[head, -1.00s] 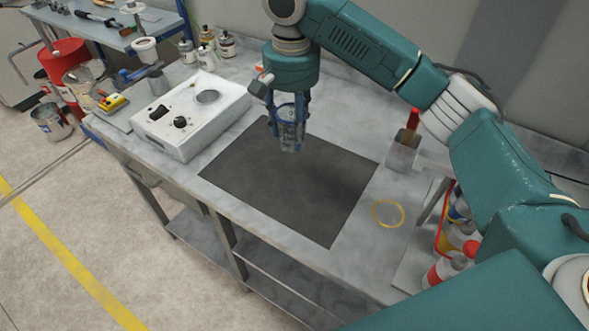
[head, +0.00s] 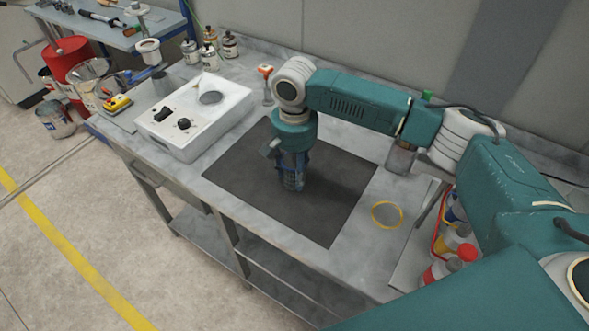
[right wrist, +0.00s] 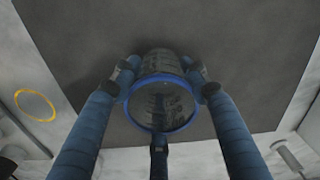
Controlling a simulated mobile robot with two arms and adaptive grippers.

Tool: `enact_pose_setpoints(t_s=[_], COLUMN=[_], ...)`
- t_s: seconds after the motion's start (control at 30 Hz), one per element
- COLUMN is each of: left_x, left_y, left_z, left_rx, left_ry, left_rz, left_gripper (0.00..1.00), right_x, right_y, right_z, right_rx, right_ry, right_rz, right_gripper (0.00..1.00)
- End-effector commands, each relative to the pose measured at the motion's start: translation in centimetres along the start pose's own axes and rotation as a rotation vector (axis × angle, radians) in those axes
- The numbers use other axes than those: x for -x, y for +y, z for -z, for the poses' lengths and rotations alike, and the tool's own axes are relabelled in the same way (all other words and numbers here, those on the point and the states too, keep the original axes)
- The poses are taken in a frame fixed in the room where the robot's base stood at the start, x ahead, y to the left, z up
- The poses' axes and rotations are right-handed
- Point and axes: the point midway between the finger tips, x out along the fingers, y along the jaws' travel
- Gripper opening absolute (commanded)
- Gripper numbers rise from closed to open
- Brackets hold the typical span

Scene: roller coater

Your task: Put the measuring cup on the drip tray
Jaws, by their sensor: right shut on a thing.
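The measuring cup (right wrist: 163,103), clear with dark markings and a blue rim, is in my right gripper (head: 292,172). In the right wrist view the blue fingers (right wrist: 160,92) close around the cup's sides and I look into its open mouth. In the head view the cup (head: 293,184) is upright, low over the middle of a flat dark rectangle (head: 325,215) on the bench. I cannot tell if its base touches. I also cannot tell for sure whether this dark rectangle or the flat yellow ring (head: 387,214) right of it marks the drip tray. My left gripper is not in view.
A white device with knobs (head: 190,117) stands left of the dark rectangle. Several small bottles (head: 209,45) stand at the back. A clear container (head: 400,158) is at the back right, partly behind my arm. Red-capped bottles (head: 455,250) stand at the right edge.

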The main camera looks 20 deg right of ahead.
Motion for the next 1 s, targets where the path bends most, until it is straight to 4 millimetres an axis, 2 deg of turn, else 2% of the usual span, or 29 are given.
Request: enact_pose_setpoints(t_s=[0.2, 0.23, 0.3, 0.67, 0.83, 1.0], left_x=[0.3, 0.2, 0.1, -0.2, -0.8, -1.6], left_y=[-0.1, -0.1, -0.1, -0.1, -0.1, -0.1], left_z=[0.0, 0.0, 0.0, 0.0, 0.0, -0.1], left_rx=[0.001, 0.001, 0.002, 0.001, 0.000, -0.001], left_ry=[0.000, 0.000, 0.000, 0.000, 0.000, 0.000], left_rz=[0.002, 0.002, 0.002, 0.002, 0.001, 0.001], left_gripper=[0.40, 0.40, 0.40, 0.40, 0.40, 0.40], right_x=[-0.2, -0.2, -0.2, 0.1, 2.5, 6.3], right_y=[0.0, 0.0, 0.0, 0.0, -0.1, -0.1], right_z=[0.0, 0.0, 0.0, 0.0, 0.1, 0.1], right_rx=[0.000, 0.000, 0.000, 0.001, 0.001, 0.001], right_ry=[-0.001, 0.000, 0.000, 0.002, 0.004, 0.004], right_rz=[0.000, 0.000, 0.000, 0.001, 0.003, 0.004], right_gripper=[0.19, 0.51, 0.63, 0.63, 0.63, 0.63])
